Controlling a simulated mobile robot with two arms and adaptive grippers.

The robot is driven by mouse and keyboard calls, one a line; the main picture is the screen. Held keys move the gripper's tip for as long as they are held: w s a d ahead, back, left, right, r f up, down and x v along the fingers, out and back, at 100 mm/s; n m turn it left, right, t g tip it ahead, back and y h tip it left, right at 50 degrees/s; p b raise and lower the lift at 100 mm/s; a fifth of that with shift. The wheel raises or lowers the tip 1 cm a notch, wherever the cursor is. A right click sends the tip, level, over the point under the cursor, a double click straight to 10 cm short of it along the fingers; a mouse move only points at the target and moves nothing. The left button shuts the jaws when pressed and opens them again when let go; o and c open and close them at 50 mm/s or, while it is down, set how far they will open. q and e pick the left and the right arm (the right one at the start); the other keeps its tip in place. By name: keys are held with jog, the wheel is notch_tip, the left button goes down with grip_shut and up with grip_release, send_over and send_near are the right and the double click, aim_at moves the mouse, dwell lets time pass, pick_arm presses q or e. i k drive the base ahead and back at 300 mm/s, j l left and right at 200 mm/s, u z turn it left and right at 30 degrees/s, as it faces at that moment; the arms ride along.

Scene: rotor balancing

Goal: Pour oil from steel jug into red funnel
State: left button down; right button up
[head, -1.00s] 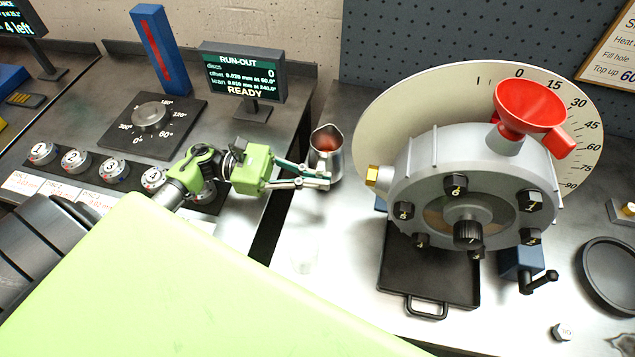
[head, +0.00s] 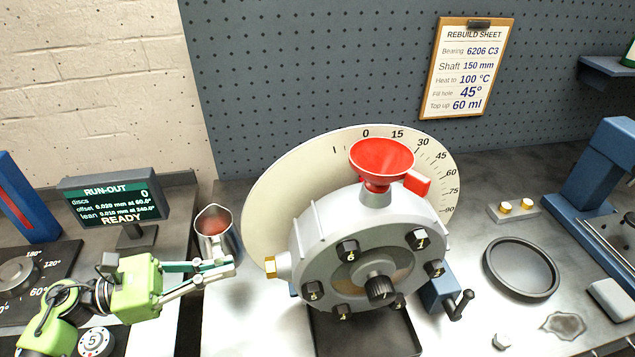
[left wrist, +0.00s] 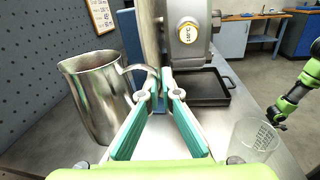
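The steel jug (head: 216,236) stands upright left of the rotor housing, with reddish-brown oil visible inside. It also shows in the left wrist view (left wrist: 98,98), at the left. My left gripper (head: 230,266) is closed in on the jug's handle, and its fingertips (left wrist: 160,92) meet around the handle's outer side. I cannot tell whether the jug touches the bench. The red funnel (head: 381,158) sits upright on top of the grey housing (head: 330,240), to the right of and higher than the jug. My right gripper (left wrist: 276,114) shows small at the right in the left wrist view; its fingers are unclear.
The large pale dial (head: 275,190) stands behind the housing, and a brass plug (head: 270,266) sticks out towards the jug. A black tray (head: 365,335) lies under the housing. A clear beaker (left wrist: 253,140) stands on the bench. The run-out display (head: 115,200) is left of the jug.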

aim_at(382, 161)
jog(key=k+l, duration=0.4)
jog(key=k, duration=0.15)
jog(key=k+l, duration=0.35)
jog(key=k, duration=0.15)
jog(key=k+l, duration=0.4)
jog(key=k, duration=0.15)
jog(key=z, duration=0.05)
